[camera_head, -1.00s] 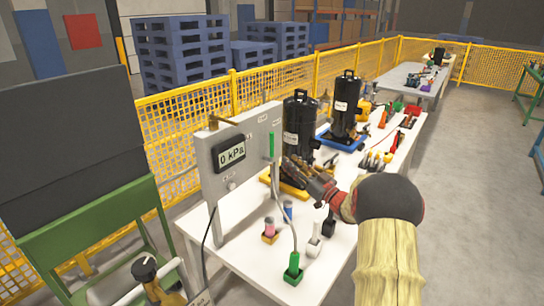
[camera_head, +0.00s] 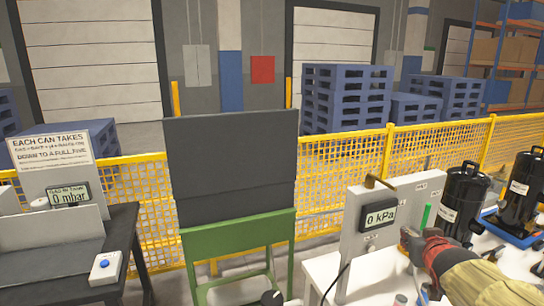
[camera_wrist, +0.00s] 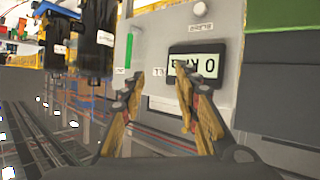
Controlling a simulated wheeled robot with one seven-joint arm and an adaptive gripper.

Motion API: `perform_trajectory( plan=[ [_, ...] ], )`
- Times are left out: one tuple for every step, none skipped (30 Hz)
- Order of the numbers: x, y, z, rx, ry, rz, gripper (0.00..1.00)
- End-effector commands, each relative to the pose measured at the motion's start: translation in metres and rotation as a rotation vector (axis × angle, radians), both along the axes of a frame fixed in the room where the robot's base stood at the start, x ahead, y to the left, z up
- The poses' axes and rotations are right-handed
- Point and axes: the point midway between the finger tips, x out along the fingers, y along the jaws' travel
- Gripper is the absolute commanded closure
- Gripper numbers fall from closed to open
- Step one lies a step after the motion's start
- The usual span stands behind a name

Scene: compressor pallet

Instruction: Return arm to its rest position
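My arm in its tan sleeve reaches in from the lower right of the head view. My gripper (camera_head: 412,243) appears in front of the grey gauge panel, whose lower right part it hides. In the wrist view my gripper (camera_wrist: 161,85) has its two fingers apart with nothing between them. The panel (camera_wrist: 150,35) fills the middle of that view upside down, behind the fingertips. I cannot tell how close the fingers are to it.
The gauge display (camera_head: 380,216) reads 0 kPa. Black compressors (camera_head: 462,205) stand right of it on the white table (camera_head: 322,268). A dark board on a green stand (camera_head: 240,245) is at centre. A dark bench (camera_head: 122,235) stands left. Yellow mesh fence (camera_head: 340,165) runs behind.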

Motion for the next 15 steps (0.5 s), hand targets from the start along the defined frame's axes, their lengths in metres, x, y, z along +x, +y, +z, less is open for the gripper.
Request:
perform_trajectory(
  plan=[
    [-0.027, 0.024, 0.002, 0.018, 0.053, 0.005, 0.69],
    [-0.043, 0.036, -0.002, 0.031, 0.093, 0.006, 0.69],
    [-0.065, 0.052, -0.007, 0.048, 0.143, 0.011, 0.69],
    [-0.082, 0.064, -0.012, 0.062, 0.182, 0.017, 0.69],
    [-0.099, 0.075, -0.017, 0.075, 0.220, 0.026, 0.69],
    [-0.121, 0.090, -0.024, 0.092, 0.270, 0.038, 0.69],
    [-0.138, 0.100, -0.029, 0.104, 0.307, 0.050, 0.69],
    [-0.154, 0.111, -0.035, 0.118, 0.343, 0.063, 0.69],
    [-0.175, 0.124, -0.042, 0.133, 0.389, 0.082, 0.69],
    [-0.190, 0.132, -0.047, 0.143, 0.420, 0.095, 0.69],
    [-0.205, 0.141, -0.051, 0.154, 0.451, 0.110, 0.69],
    [-0.222, 0.150, -0.057, 0.165, 0.488, 0.129, 0.69],
    [-0.234, 0.157, -0.061, 0.172, 0.513, 0.142, 0.69],
    [-0.245, 0.162, -0.065, 0.180, 0.535, 0.154, 0.69],
    [-0.257, 0.168, -0.069, 0.186, 0.561, 0.169, 0.69]
  ],
)
